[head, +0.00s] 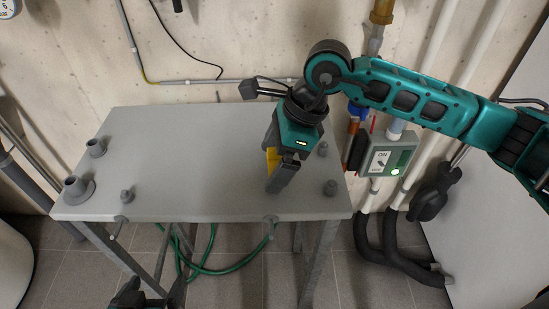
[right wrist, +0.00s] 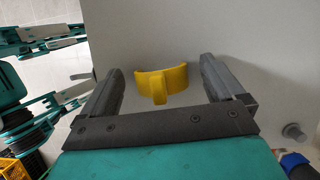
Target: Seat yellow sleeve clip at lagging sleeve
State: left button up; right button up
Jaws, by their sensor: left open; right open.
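The yellow sleeve clip (right wrist: 175,77) is a curved band with a tab, seen between the open fingers of my right gripper (right wrist: 161,72) in the right wrist view. There is a gap between the clip and each finger. In the head view my right gripper (head: 282,176) points down over the right half of the grey table and hides most of the clip (head: 272,155). Black lagging (head: 392,248) covers pipes low on the right; a thicker black piece (head: 432,198) is above it. I cannot tell which is the lagging sleeve. My left gripper (head: 138,297) is partly visible at the bottom edge, open, away from the clip.
A switch box (head: 388,158) with a green light stands beside the table. The table's middle is clear.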

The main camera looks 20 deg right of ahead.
jog(key=c, duration=1)
jog(key=shift+r, duration=0.1)
